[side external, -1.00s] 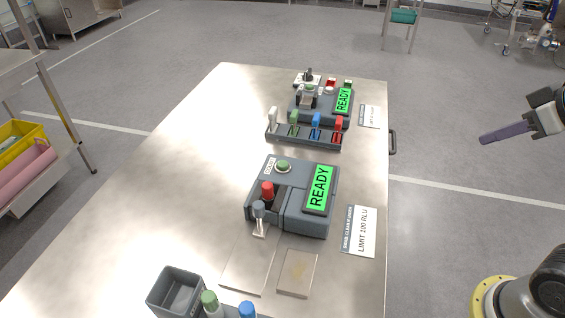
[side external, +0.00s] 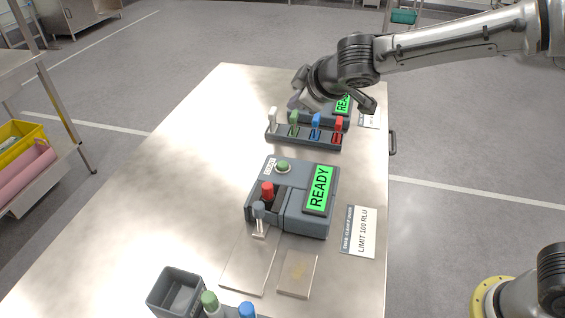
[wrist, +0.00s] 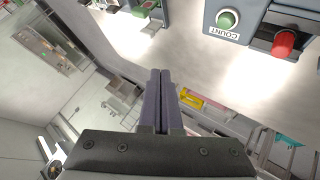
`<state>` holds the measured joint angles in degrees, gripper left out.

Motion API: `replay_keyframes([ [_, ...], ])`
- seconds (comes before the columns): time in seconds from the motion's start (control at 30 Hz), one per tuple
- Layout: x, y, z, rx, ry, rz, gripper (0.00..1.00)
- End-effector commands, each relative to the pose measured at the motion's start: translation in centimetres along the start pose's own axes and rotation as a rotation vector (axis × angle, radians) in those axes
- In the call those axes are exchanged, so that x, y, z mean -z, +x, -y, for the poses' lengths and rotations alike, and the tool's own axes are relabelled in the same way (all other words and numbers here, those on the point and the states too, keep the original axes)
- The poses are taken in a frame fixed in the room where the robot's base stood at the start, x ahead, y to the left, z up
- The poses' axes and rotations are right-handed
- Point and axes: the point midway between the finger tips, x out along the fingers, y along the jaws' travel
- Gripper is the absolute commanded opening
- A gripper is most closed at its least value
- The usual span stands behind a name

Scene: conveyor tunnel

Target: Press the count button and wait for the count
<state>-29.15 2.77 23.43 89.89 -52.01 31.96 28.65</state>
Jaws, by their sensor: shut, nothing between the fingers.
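The near grey counting device (side external: 293,200) stands on the steel table with a green READY screen (side external: 320,187). Its round green count button (side external: 283,167) sits on top beside a small white label, and the button also shows in the wrist view (wrist: 228,18) next to the word COUNT. A red-capped piece (side external: 267,190) stands in the device's slot. My gripper (wrist: 160,72) is shut and empty. In the side view it is beyond the near device, above the far end of the table, apart from the button, its fingers partly hidden by my wrist.
A rack (side external: 304,136) with white, green, blue and red clips lies between the near device and a second READY device (side external: 343,105), mostly hidden by my arm. A grey bin (side external: 175,290), bottles and flat plates are at the front. The table's left side is clear.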

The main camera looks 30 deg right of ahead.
Motion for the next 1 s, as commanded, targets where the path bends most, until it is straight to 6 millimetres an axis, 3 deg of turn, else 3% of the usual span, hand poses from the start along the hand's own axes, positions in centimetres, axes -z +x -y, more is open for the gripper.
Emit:
replay_keyframes([
  [0.03, -0.1, 0.6, 1.3, 0.015, -0.019, 0.009, 0.0],
  [0.2, -0.2, 1.2, 3.5, 0.04, -0.051, 0.021, 0.0],
  [0.67, -0.2, 1.1, 3.8, 0.043, -0.054, 0.018, 0.0],
  [1.0, -2.2, 3.4, 5.6, 0.043, -0.056, 0.022, 0.0],
])
